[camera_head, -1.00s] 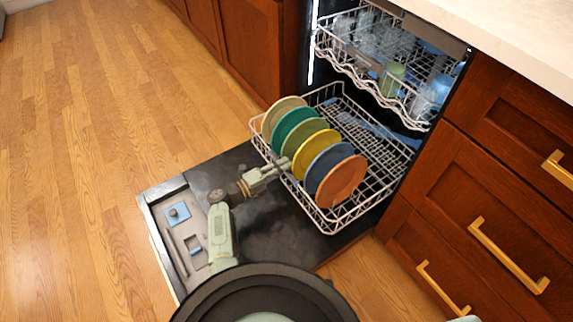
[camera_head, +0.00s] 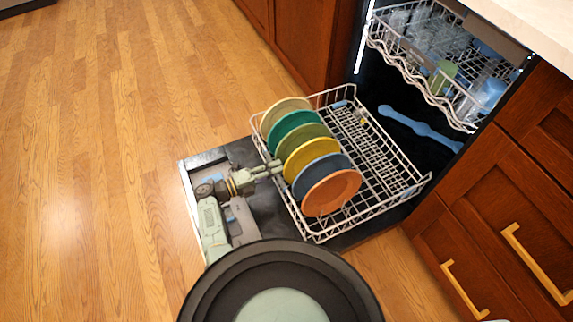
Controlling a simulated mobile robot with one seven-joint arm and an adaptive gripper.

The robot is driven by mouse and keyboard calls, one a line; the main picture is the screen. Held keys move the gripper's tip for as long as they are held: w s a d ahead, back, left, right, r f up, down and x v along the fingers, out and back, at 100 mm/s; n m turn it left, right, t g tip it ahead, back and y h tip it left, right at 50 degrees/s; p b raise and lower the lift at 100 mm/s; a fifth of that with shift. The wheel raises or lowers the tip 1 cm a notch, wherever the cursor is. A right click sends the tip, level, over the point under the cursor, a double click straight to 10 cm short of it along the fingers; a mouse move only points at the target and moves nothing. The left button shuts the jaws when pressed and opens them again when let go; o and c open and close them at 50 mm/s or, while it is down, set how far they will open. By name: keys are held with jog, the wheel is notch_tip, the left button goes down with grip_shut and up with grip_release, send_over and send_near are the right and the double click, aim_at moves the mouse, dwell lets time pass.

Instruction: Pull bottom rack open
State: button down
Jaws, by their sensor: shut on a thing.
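The bottom rack (camera_head: 385,204) is a light wire basket over the lowered dishwasher door (camera_head: 259,212). It stands well out of the dark dishwasher opening. Several coloured plates stand in a row along its near left side, from a tan one (camera_head: 283,113) to an orange one (camera_head: 331,192). My gripper (camera_head: 274,168) is at the rack's front left edge, beside the plates, and is shut on the rack's front rim. The exact contact is partly hidden by the gripper itself.
The upper rack (camera_head: 425,72) with glasses and a green cup (camera_head: 442,75) is above and behind. A blue spray arm (camera_head: 420,128) shows inside. Wooden drawers with gold handles (camera_head: 536,262) stand at right. The wood floor (camera_head: 100,160) at left is clear.

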jog(key=shift+v, duration=1.4)
jog(key=c, duration=1.4)
grip_release()
jog(key=shift+c, duration=0.2)
jog(key=v, duration=1.2)
